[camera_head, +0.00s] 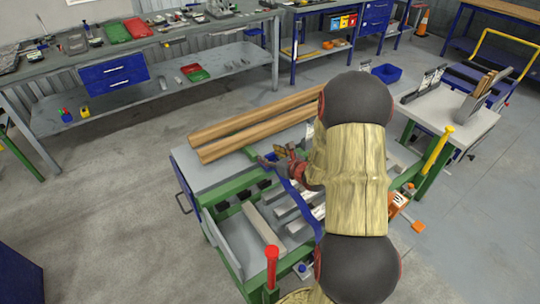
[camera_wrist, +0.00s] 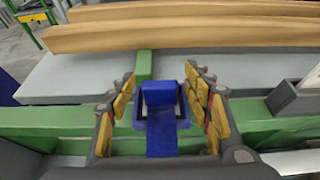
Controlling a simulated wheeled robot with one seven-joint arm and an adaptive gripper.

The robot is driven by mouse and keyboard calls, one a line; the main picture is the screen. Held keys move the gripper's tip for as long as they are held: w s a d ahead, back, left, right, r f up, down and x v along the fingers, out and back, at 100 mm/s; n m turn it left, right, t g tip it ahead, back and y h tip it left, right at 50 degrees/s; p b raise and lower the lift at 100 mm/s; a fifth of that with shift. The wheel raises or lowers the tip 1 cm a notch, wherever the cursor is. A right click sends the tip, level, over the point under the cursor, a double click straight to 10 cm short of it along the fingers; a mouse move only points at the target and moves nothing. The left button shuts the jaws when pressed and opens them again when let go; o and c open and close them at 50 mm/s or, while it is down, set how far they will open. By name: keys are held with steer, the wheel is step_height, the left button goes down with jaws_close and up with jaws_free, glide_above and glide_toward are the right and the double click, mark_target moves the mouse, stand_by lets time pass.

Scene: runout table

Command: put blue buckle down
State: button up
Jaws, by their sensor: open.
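The blue buckle (camera_wrist: 160,94) is in the middle of the wrist view, with a blue strap (camera_wrist: 161,138) running from it toward the camera. It appears at the green rail (camera_wrist: 90,120) along the edge of the runout table; whether it rests fully on it I cannot tell. My gripper (camera_wrist: 166,90) is open, with yellow-padded fingers on either side of the buckle and small gaps beside it. In the head view my gripper (camera_head: 281,160) is at the table, partly hidden by my arm, and the blue strap (camera_head: 299,198) hangs across the bars.
Two long wooden beams (camera_head: 250,122) lie on the grey table top (camera_head: 205,170) behind the buckle. Grey bars (camera_head: 262,225) lie in the green frame in front. A red-capped post (camera_head: 271,265) and a yellow post (camera_head: 437,150) stand up at the frame. A workbench is behind.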

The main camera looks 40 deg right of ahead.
steer(key=shift+r, duration=0.2)
steer(key=d+p+v, duration=0.1)
steer(key=p+v, duration=0.2)
steer(key=v, duration=0.8)
steer(key=w+a+r+n+g+y, duration=0.1)
steer(key=a+r+n+y, duration=0.25)
steer(key=a, duration=0.45)
steer(key=w+a+r+n+y, duration=0.1)
steer(key=a+r+n+y, duration=0.1)
steer(key=a+r+n, duration=0.4)
steer(key=s+a+r+n+g+y, duration=0.1)
steer(key=s+a+r+n+g, duration=0.15)
steer(key=s+a+n, duration=0.4)
steer(key=s+a+r+n+g+y, duration=0.2)
steer(key=s+a+n+g, duration=0.2)
steer(key=a+n, duration=0.55)
steer(key=s+r+n+h, duration=0.6)
steer(key=s+n+h, duration=0.1)
steer(key=s+n, duration=0.4)
steer(key=shift+d+r+h, duration=0.35)
steer(key=shift+d+r, duration=0.05)
steer(key=shift+d, duration=0.05)
